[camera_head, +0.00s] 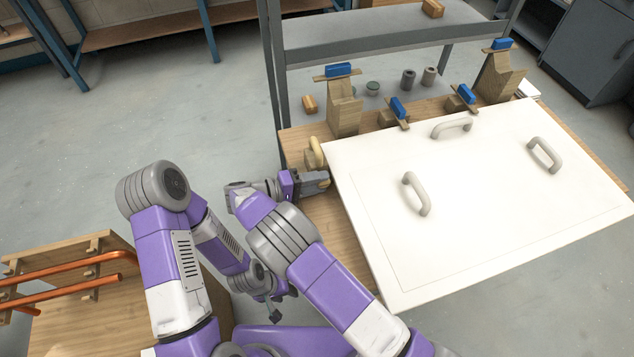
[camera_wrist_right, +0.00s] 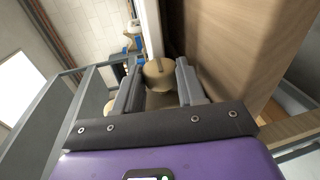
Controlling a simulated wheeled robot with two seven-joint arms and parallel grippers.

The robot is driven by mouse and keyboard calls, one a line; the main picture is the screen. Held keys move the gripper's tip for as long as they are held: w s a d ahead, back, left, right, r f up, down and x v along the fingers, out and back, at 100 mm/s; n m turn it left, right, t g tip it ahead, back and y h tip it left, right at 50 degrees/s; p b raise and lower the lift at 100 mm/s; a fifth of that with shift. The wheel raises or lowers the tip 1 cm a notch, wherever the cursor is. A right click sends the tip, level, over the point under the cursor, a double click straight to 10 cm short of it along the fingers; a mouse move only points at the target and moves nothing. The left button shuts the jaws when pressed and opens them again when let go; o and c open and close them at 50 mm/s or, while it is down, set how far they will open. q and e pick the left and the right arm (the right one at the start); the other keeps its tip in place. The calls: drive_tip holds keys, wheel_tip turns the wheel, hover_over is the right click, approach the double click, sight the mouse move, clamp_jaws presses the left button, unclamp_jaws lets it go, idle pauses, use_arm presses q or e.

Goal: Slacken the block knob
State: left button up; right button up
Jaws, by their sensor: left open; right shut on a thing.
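The block knob (camera_wrist_right: 158,72) is a tan round-ended piece between the two fingers of my right gripper (camera_wrist_right: 158,88) in the right wrist view. The fingers stand on either side of it. In the head view my right gripper (camera_head: 325,179) is low at the left edge of the white panel, just below a tan rounded piece (camera_head: 317,152) on a small wooden block. The grip itself is hidden there. My left gripper (camera_head: 273,312) is open, empty and lower down, beside my right arm and away from the bench pieces.
A white panel (camera_head: 480,225) with three grey handles covers most of the wooden bench. Wooden blocks with blue-topped clamps (camera_head: 343,112) stand along its far edge, with grey cylinders (camera_head: 408,79) behind. Orange pipes (camera_head: 70,262) lie on a wooden stand at the left.

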drive_tip(key=o, duration=1.1)
drive_tip(key=shift+c, duration=0.2)
